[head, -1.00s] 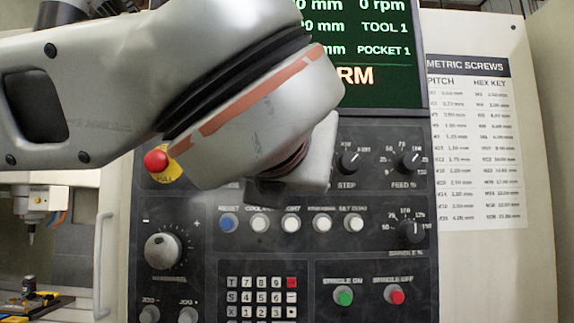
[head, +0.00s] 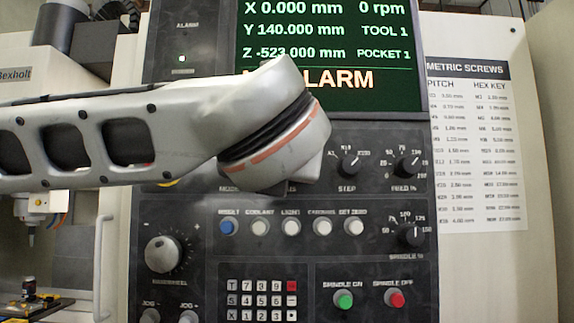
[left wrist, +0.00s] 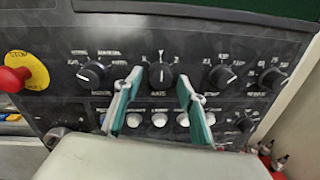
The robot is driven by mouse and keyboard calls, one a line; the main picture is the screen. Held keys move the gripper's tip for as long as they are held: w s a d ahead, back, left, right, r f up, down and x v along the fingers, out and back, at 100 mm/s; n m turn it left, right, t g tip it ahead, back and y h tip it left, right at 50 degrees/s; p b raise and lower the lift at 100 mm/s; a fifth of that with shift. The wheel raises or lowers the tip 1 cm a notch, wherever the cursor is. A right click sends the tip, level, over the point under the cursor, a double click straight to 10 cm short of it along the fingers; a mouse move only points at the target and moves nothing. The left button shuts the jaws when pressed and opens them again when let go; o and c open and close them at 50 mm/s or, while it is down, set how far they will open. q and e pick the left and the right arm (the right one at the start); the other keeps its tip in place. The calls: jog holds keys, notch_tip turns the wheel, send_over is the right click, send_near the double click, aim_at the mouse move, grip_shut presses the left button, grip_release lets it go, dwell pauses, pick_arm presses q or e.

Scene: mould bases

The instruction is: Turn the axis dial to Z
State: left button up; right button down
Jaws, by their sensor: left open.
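The axis dial (left wrist: 160,74) is a black knob on the dark control panel in the left wrist view. Its white pointer line looks roughly upright, toward the middle mark; the small letters are hard to read. My left gripper (left wrist: 158,82) is open, with one teal-padded finger on each side of the dial in the picture. I cannot tell whether the fingers touch it. In the head view my left arm's wrist covers the axis dial and the gripper.
The mode dial (left wrist: 90,73) is left of the axis dial and the step dial (left wrist: 222,75) is right, also visible in the head view (head: 347,167). A row of push buttons, including a blue one (head: 228,227), runs below. A red stop button (left wrist: 12,79) sits far left. The screen (head: 385,80) reads ALARM.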

pick_arm(q)
jog(key=c, duration=1.1)
jog(key=shift+m, duration=0.3)
jog(key=m+p, duration=0.1)
jog(key=m, duration=0.6)
jog(key=shift+r+m+g, duration=0.15)
jog(key=shift+m+g, duration=0.15)
jog(key=shift+m, duration=0.1)
